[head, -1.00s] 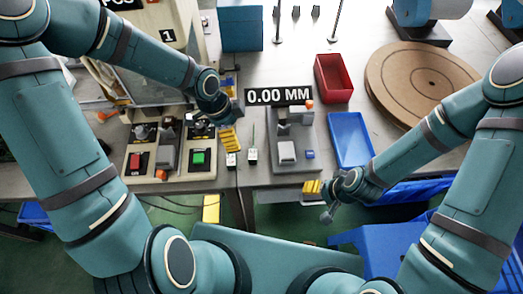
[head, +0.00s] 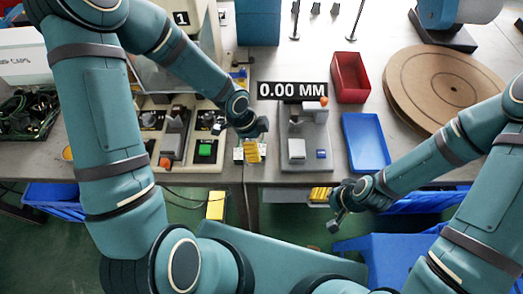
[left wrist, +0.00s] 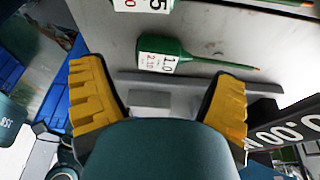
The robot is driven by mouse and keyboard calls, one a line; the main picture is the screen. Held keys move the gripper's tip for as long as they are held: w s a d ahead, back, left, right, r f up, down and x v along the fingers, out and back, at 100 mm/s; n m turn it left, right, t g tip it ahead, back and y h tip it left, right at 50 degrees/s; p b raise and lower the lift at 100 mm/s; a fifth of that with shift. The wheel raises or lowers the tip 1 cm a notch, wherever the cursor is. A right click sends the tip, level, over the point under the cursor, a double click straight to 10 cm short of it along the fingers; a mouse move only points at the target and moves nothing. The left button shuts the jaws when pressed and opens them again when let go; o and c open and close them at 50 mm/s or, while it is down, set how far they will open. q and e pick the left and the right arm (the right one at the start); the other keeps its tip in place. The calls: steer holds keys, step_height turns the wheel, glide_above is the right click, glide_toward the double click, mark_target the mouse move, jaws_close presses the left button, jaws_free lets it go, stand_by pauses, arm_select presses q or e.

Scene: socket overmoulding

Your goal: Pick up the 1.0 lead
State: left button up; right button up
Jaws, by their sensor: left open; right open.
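The 1.0 lead (left wrist: 165,63) lies on the grey table in the left wrist view. In the head view the left gripper (head: 252,151) hangs over the table's front edge and partly hides the leads. A second green lead (left wrist: 135,5), its label cut off, lies at the top of the left wrist view. My right gripper (head: 321,194) is open, below the table's front edge.
A measuring fixture (head: 305,135) with a 0.00 MM display (head: 292,90) stands right of the left gripper. A station with a green button (head: 205,150) stands left of it. A blue tray (head: 366,142) and a red bin (head: 351,78) are farther right.

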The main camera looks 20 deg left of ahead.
mark_target(261, 150)
arm_select(q)
steer(key=b+x, duration=0.1)
steer(key=x, duration=0.2)
steer(key=shift+d+f, duration=0.2)
steer(key=shift+f, duration=0.1)
steer(key=shift+s, duration=0.1)
steer(key=c, duration=1.2)
